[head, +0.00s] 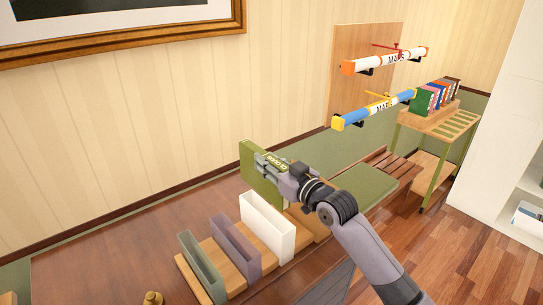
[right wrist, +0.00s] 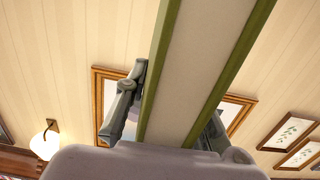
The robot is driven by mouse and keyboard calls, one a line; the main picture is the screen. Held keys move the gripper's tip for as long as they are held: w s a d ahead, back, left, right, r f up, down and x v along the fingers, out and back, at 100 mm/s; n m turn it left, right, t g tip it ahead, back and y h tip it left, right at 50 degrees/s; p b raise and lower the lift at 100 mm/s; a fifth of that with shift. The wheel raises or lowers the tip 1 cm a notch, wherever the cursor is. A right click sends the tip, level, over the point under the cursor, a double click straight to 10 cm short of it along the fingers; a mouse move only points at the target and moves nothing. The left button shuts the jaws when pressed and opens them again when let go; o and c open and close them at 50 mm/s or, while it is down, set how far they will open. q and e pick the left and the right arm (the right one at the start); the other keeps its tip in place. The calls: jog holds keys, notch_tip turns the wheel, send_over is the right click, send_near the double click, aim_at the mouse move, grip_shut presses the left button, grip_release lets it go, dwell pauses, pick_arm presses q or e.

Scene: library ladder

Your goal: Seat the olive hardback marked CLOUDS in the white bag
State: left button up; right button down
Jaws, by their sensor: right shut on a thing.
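The olive hardback (head: 250,163) is held upright in my right gripper (head: 272,166); lettering on its spine is small and partly hidden by the fingers. In the right wrist view its olive cover (right wrist: 232,70) and pale page block (right wrist: 195,70) stand between the two fingers (right wrist: 175,105). The white bag (head: 270,236) stands upright on the wooden bench, open at the top. The book is above the bag, apart from it and toward the wall. My left gripper is not in view.
A purple holder (head: 236,245) and a grey-green holder (head: 203,270) stand left of the white bag on a wooden base. A brass object (head: 153,298) is at the bottom. An olive cushion (head: 372,186) lies to the right. A trolley (head: 440,130) holds several books behind.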

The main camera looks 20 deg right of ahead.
jog(key=shift+d+r, duration=0.15)
jog(key=shift+s+d+f+b, duration=0.15)
jog(key=shift+f+b, duration=0.25)
jog(key=shift+f, duration=0.8)
jog(key=shift+f+b, duration=1.35)
jog(key=shift+f, duration=0.4)
pick_arm(q)
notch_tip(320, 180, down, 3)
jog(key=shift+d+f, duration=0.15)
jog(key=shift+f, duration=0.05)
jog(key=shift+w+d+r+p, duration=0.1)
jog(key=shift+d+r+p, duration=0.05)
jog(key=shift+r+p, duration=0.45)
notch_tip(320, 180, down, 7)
jog(key=b, duration=0.7)
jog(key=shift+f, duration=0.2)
pick_arm(e)
jog(key=shift+f, duration=5.4)
